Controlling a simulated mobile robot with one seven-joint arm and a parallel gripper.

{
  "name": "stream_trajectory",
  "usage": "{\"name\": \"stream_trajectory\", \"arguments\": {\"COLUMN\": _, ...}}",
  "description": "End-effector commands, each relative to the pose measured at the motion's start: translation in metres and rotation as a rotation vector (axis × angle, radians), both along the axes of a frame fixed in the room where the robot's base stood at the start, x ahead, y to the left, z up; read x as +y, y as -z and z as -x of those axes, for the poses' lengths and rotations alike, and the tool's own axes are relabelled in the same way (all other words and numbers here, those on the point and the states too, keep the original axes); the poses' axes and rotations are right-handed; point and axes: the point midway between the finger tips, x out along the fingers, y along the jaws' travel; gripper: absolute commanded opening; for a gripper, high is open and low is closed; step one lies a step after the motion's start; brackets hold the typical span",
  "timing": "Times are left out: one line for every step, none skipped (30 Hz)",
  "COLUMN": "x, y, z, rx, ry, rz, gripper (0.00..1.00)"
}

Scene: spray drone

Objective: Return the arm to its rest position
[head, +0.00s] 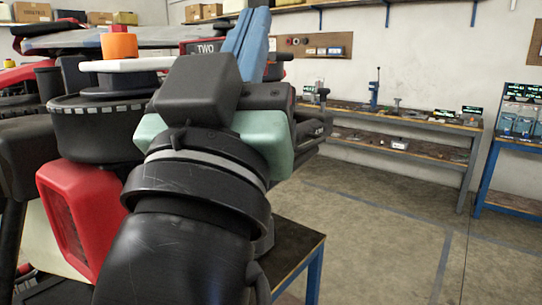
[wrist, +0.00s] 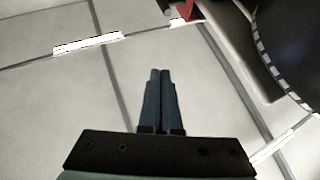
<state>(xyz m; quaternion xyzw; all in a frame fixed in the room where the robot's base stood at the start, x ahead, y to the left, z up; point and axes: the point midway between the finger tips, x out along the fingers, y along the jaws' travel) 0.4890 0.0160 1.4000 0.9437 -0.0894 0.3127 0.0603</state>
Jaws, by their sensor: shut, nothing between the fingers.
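My gripper (head: 254,14) has blue fingers that point upward in the head view, above its pale green and black housing. In the wrist view my gripper (wrist: 159,72) shows both fingers side by side, shut and empty. The spray drone (head: 98,128) stands at the left of the head view, partly hidden behind my arm. It has a black round motor, an orange cap and a red-framed block. A black round part of the drone (wrist: 290,55) with a striped rim shows at the upper right of the wrist view, beside the fingers and apart from them.
A dark tabletop with blue legs (head: 292,238) shows below my arm. A long workbench (head: 420,120) with small tools runs along the back wall. Another blue-framed bench (head: 508,208) stands at the right edge. The concrete floor (head: 385,235) between is clear.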

Motion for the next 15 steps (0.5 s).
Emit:
{"name": "stream_trajectory", "arguments": {"x": -0.008, "y": 0.0, "z": 0.01, "rx": -0.039, "ry": -0.041, "rz": -0.007, "gripper": 0.0}}
{"name": "stream_trajectory", "arguments": {"x": -0.011, "y": -0.001, "z": 0.017, "rx": -0.063, "ry": -0.071, "rz": -0.012, "gripper": 0.0}}
{"name": "stream_trajectory", "arguments": {"x": -0.014, "y": -0.002, "z": 0.026, "rx": -0.096, "ry": -0.109, "rz": -0.019, "gripper": 0.0}}
{"name": "stream_trajectory", "arguments": {"x": -0.016, "y": -0.004, "z": 0.033, "rx": -0.12, "ry": -0.139, "rz": -0.025, "gripper": 0.0}}
{"name": "stream_trajectory", "arguments": {"x": -0.019, "y": -0.005, "z": 0.041, "rx": -0.145, "ry": -0.166, "rz": -0.031, "gripper": 0.0}}
{"name": "stream_trajectory", "arguments": {"x": -0.022, "y": -0.006, "z": 0.052, "rx": -0.177, "ry": -0.203, "rz": -0.04, "gripper": 0.0}}
{"name": "stream_trajectory", "arguments": {"x": -0.019, "y": -0.024, "z": 0.052, "rx": -0.18, "ry": -0.215, "rz": -0.041, "gripper": 0.0}}
{"name": "stream_trajectory", "arguments": {"x": -0.018, "y": -0.037, "z": 0.051, "rx": -0.177, "ry": -0.214, "rz": -0.041, "gripper": 0.0}}
{"name": "stream_trajectory", "arguments": {"x": -0.018, "y": -0.049, "z": 0.05, "rx": -0.176, "ry": -0.213, "rz": -0.04, "gripper": 0.0}}
{"name": "stream_trajectory", "arguments": {"x": -0.017, "y": -0.057, "z": 0.05, "rx": -0.176, "ry": -0.213, "rz": -0.04, "gripper": 0.0}}
{"name": "stream_trajectory", "arguments": {"x": -0.017, "y": -0.065, "z": 0.05, "rx": -0.176, "ry": -0.213, "rz": -0.04, "gripper": 0.0}}
{"name": "stream_trajectory", "arguments": {"x": -0.017, "y": -0.075, "z": 0.05, "rx": -0.175, "ry": -0.213, "rz": -0.04, "gripper": 0.0}}
{"name": "stream_trajectory", "arguments": {"x": -0.017, "y": -0.083, "z": 0.05, "rx": -0.175, "ry": -0.213, "rz": -0.04, "gripper": 0.0}}
{"name": "stream_trajectory", "arguments": {"x": -0.017, "y": -0.091, "z": 0.049, "rx": -0.174, "ry": -0.213, "rz": -0.04, "gripper": 0.0}}
{"name": "stream_trajectory", "arguments": {"x": -0.017, "y": -0.1, "z": 0.049, "rx": -0.174, "ry": -0.214, "rz": -0.039, "gripper": 0.0}}
